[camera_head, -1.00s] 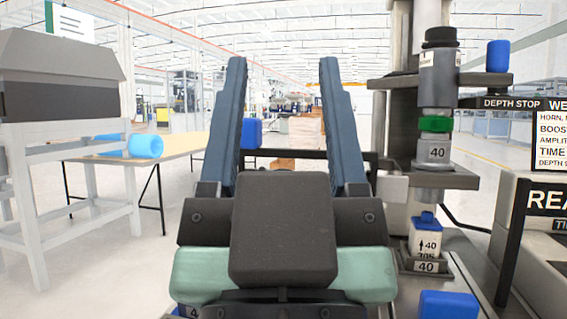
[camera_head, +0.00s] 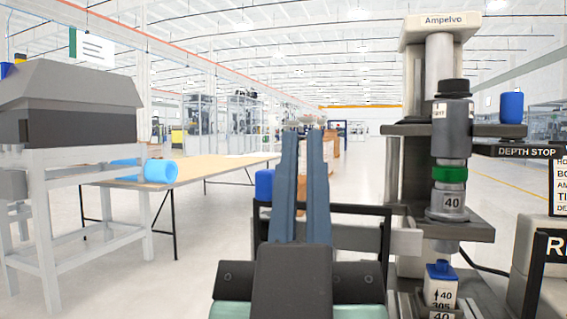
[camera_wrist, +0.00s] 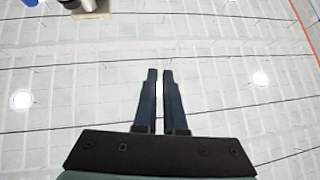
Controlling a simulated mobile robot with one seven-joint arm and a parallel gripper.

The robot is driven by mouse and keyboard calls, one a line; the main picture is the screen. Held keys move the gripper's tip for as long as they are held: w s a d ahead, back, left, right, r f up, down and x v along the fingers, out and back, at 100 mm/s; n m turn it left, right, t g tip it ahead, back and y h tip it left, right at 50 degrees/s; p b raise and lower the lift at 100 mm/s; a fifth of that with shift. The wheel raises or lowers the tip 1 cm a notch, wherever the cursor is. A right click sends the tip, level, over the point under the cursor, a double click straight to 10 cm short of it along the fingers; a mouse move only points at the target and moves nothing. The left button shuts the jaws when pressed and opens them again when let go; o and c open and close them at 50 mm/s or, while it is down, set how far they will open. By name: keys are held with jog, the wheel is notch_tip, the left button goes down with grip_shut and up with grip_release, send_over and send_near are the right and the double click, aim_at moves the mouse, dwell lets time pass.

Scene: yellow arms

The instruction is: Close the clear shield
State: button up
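My gripper (camera_head: 303,132) points up and forward in the middle of the head view. Its two blue fingers are nearly together with only a thin gap and nothing between them; the wrist view shows the same (camera_wrist: 159,72). A black frame (camera_head: 352,208), seemingly the edge of the clear shield, stands just beyond the fingers, left of the press. Its clear panel is hard to make out. The fingers overlap the frame in the picture, and I cannot tell if they touch it. My wrist hides its lower part.
The press column (camera_head: 441,75) with its dark horn (camera_head: 452,145) stands on the right, over a white block with a blue top (camera_head: 441,283). A readout box (camera_head: 552,270) is at far right. A table (camera_head: 215,167) and a grey machine (camera_head: 70,105) stand left.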

jog(key=w+p, duration=0.1)
jog(key=p, duration=0.1)
jog(key=w+r+n+g+p, duration=0.1)
jog(key=w+p, duration=0.1)
jog(key=p, duration=0.1)
jog(key=w+r+n+g+h+p, duration=0.1)
jog(key=w+p, duration=0.1)
jog(key=p, duration=0.1)
jog(key=shift+w+a+r, duration=0.1)
jog(key=shift+a+r, duration=0.1)
jog(key=shift+a, duration=0.1)
grip_shut()
jog(key=w+a+f+n+g+y+p, duration=0.15)
jog(key=w+a+n+g+p, duration=0.5)
jog(key=p, duration=1.25)
jog(key=s+a+f+n+y+p, duration=0.25)
jog(key=s+f+n+p, duration=0.3)
jog(key=n+p, duration=0.65)
jog(key=w+d+m+p, duration=0.2)
jog(key=w+p, duration=0.3)
jog(key=w, duration=0.3)
jog(key=shift+w+d+r+h, duration=0.15)
jog(key=shift+d+r+h, duration=0.2)
jog(key=shift+d+h, duration=0.05)
